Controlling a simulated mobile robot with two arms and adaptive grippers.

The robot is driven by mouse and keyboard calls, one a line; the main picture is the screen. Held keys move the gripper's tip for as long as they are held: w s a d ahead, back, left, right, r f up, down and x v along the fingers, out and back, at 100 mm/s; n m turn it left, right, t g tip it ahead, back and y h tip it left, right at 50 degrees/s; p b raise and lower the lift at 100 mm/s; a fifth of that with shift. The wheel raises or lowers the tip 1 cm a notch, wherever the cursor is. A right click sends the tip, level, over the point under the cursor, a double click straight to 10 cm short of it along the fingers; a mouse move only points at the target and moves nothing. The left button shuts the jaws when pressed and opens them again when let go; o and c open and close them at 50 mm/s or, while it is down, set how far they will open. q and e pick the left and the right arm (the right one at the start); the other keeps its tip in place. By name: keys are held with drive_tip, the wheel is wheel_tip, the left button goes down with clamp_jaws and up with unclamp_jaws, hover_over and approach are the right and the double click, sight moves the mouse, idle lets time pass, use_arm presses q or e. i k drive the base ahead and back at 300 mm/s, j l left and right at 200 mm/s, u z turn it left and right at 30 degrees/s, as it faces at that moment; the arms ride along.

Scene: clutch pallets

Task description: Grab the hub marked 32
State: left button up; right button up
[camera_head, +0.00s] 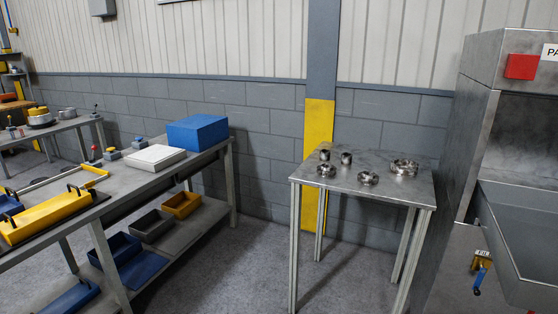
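Several small shiny metal parts stand on a grey metal table (385,187) right of centre. Two short cylindrical parts (346,158) (324,155) are at its back left. A round flanged part (326,170) is at the left and another (368,178) is near the middle. A larger ring-shaped part (404,167) is at the back right. No marking such as 32 can be read on any of them at this size, so I cannot tell which is the hub. Neither of my grippers is in view.
A long workbench (130,178) on the left holds a blue box (197,132), a white box (155,158) and a yellow fixture (48,217). Bins (181,205) sit on its lower shelf. A metal machine (475,150) stands at the right. Floor (245,270) between bench and table is clear.

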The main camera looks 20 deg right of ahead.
sight(326, 170)
drive_tip(key=i, duration=2.7)
drive_tip(key=i+z, duration=0.15)
drive_tip(key=i, duration=0.35)
drive_tip(key=i+j+z, duration=0.2)
drive_tip(key=i, duration=0.25)
drive_tip(key=i+j+z, duration=0.15)
drive_tip(key=i, duration=0.35)
drive_tip(key=i+j+z, duration=0.15)
drive_tip(key=i, duration=0.3)
drive_tip(key=z, duration=3.15)
